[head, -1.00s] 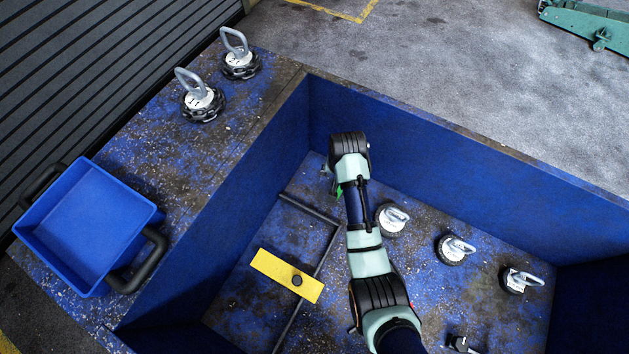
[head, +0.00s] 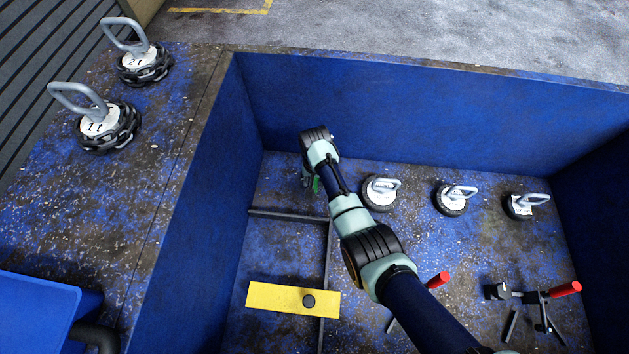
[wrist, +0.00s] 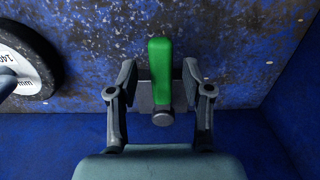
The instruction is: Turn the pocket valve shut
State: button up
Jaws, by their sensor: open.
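The pocket valve shows in the wrist view as a green lever (wrist: 160,72) on a grey body with a round knob (wrist: 163,118) at its near end. The lever points straight away from my gripper (wrist: 159,76). My gripper is open, one finger on each side of the lever, with gaps visible on both sides. In the head view my gripper (head: 309,181) is low in the blue pit near its far left corner. Only a sliver of the green lever (head: 316,185) shows there, and my arm hides the rest of the valve.
A round handled disc (head: 378,194) stands close right of my gripper, with two more further right. A yellow bar (head: 275,297) lies across dark rails (head: 285,215). Red-handled tools (head: 565,289) lie at right. The blue pit wall (head: 400,110) rises close behind.

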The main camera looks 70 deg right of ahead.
jog(key=shift+w+f, duration=0.1)
jog(key=shift+f, duration=0.05)
grip_shut()
